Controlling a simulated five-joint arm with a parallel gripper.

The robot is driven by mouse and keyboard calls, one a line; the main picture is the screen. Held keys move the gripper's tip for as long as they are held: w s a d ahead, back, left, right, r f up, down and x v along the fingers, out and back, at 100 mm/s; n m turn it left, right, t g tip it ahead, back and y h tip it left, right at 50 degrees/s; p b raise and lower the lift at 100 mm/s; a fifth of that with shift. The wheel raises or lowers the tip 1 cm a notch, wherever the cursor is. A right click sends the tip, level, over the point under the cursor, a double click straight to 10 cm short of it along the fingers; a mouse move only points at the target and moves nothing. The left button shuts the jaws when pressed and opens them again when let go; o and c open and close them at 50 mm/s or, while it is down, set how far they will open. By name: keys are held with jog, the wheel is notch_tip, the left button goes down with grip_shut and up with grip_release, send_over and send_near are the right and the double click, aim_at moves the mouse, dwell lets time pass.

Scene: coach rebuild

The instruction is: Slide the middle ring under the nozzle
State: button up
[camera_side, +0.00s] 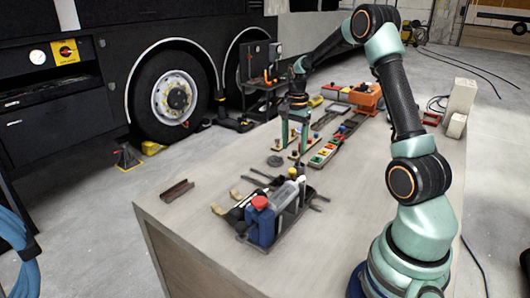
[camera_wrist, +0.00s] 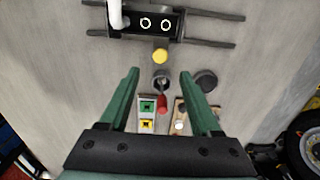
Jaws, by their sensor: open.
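My gripper (camera_side: 294,151) points down over the bench with its fingers apart. In the wrist view the fingers stand either side of a small dark round piece (camera_wrist: 161,77), ring-like, with a red-tipped part (camera_wrist: 162,103) just below it. Nothing is held. A yellow round top (camera_wrist: 160,56) is just above the dark piece in the picture. Two white-outlined circles (camera_wrist: 155,23) sit on a black holder beyond it. A dark disc (camera_wrist: 205,79) lies right of the right finger. I cannot tell which piece is the middle ring or the nozzle.
A caddy (camera_side: 278,222) with blue and clear bottles stands nearer the bench front. A coloured block strip (camera_side: 323,154) runs right of my gripper towards an orange box (camera_side: 367,97). A brown channel piece (camera_side: 177,191) lies by the left edge. The bench's front corner is bare.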

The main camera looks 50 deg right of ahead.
aim_at(292, 170)
notch_tip(292, 170, down, 8)
jog(key=shift+f, duration=0.1)
dwell(0.4)
grip_shut()
dwell(1.2)
